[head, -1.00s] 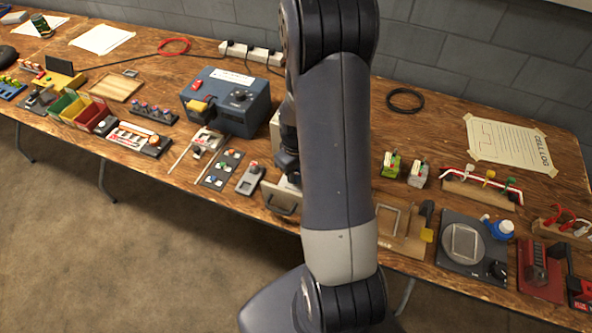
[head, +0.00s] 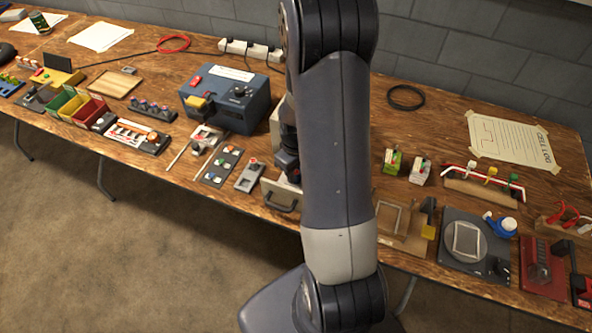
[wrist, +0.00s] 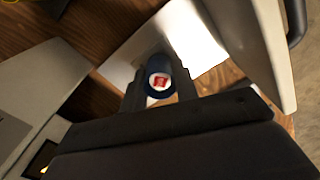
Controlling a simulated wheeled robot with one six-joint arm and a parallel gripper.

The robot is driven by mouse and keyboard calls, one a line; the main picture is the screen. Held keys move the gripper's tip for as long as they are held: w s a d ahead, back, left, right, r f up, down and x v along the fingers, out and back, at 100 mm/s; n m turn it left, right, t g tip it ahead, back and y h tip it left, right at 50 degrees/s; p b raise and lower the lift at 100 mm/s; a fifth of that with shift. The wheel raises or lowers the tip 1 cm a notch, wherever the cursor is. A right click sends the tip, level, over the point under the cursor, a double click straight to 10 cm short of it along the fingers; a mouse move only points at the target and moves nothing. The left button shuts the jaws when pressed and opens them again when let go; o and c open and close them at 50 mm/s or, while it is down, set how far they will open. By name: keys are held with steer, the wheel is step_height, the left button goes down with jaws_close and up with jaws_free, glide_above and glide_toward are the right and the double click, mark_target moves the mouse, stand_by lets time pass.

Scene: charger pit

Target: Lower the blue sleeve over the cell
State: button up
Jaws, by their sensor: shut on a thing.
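The blue sleeve (wrist: 178,80) is between the fingertips of my gripper (wrist: 160,88) in the wrist view, and my gripper is shut on it. Seen end-on, it is a dark blue ring. A pale round end with a red mark, which looks like the cell (wrist: 159,82), shows inside the ring. The sleeve surrounds this end in the picture, but I cannot tell how far down it sits. A bright metal surface (wrist: 195,40) lies behind it. In the head view my arm hides the sleeve and the cell.
Pale walls stand close on both sides in the wrist view, the right one (wrist: 255,45) with a dark handle. In the head view a blue box (head: 230,98) stands left of my arm, and a turntable plate (head: 445,252) lies to the right. The bench is crowded.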

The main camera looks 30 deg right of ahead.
steer(key=shift+f+b, duration=0.3)
stand_by(0.4)
steer(key=o, duration=1)
steer(key=shift+r, duration=0.15)
steer(key=shift+r+p, duration=2.55)
steer(key=shift+r, duration=0.9)
steer(key=shift+f, duration=0.1)
